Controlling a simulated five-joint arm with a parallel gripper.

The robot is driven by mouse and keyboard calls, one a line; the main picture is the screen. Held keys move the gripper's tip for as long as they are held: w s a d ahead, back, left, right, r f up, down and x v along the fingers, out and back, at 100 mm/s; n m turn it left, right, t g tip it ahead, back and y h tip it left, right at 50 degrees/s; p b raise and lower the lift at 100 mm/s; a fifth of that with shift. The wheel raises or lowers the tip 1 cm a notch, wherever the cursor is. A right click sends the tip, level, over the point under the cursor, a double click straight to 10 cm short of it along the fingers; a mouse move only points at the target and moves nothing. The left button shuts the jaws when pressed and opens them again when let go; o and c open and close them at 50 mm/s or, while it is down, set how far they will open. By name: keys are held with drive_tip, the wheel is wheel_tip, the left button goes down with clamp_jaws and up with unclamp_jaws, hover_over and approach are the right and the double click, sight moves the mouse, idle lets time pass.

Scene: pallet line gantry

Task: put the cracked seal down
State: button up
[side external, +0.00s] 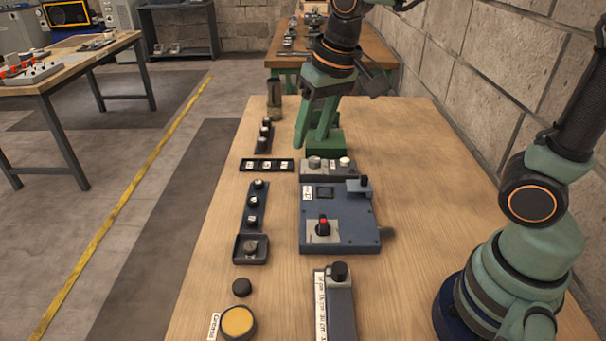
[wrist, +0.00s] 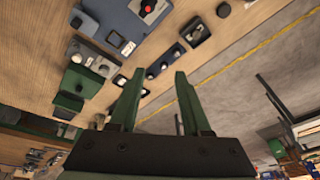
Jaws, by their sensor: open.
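My gripper (side external: 308,138) is open above the far part of the bench, beside a green stand (side external: 336,143). In the wrist view its two green fingers (wrist: 156,98) are spread, with nothing between them. I cannot tell for sure which part is the cracked seal. A dark round piece (side external: 250,246) sits in a small square tray (side external: 239,258), well away from my gripper; the tray also shows in the wrist view (wrist: 207,28). A dark disc (side external: 242,287) lies on the bare wood in front of the tray, and in the wrist view too (wrist: 223,10). No crack is visible.
A blue-grey device (side external: 350,238) with a red button (side external: 323,222) stands mid-bench. A grey block with knobs (side external: 328,170) is behind it. Racks of small parts (side external: 256,205) line the left side. A yellow-topped round pot (side external: 238,321) is at the front.

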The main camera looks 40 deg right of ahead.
drive_tip(key=s+d+r+n+t, duration=0.1)
drive_tip(key=s+d+t, duration=0.1)
drive_tip(key=s+d, duration=0.4)
drive_tip(key=shift+s+d+t+h, duration=0.3)
drive_tip(key=shift+s+d, duration=0.1)
drive_tip(key=shift+s, duration=0.25)
